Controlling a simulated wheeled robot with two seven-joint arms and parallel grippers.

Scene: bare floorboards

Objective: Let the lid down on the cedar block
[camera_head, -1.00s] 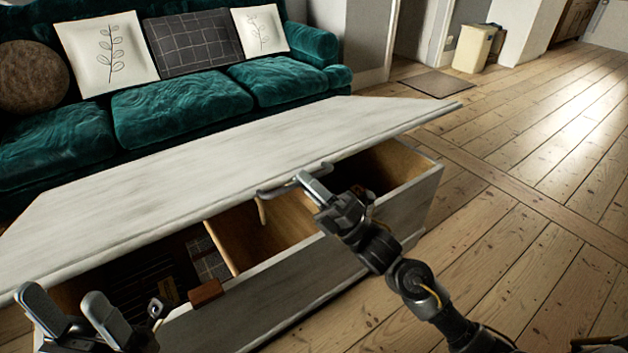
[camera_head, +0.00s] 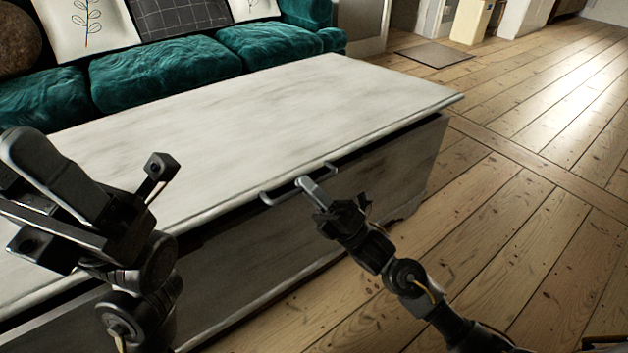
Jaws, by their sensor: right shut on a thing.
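The pale wooden lid (camera_head: 270,120) of the chest lies nearly level, with a narrow dark gap between its front edge and the chest body (camera_head: 260,250). My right gripper (camera_head: 306,186) is shut on the metal handle (camera_head: 281,195) at the lid's front edge. The cedar block is not visible; the lid's edge or my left arm may hide it. My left gripper (camera_head: 60,190) is raised over the lid's left front part, close to the camera.
A green sofa (camera_head: 175,72) with cushions stands just behind the chest. Bare floorboards (camera_head: 520,220) lie open to the right and in front. A dark mat (camera_head: 437,54) and a pale bin (camera_head: 470,20) are farther back.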

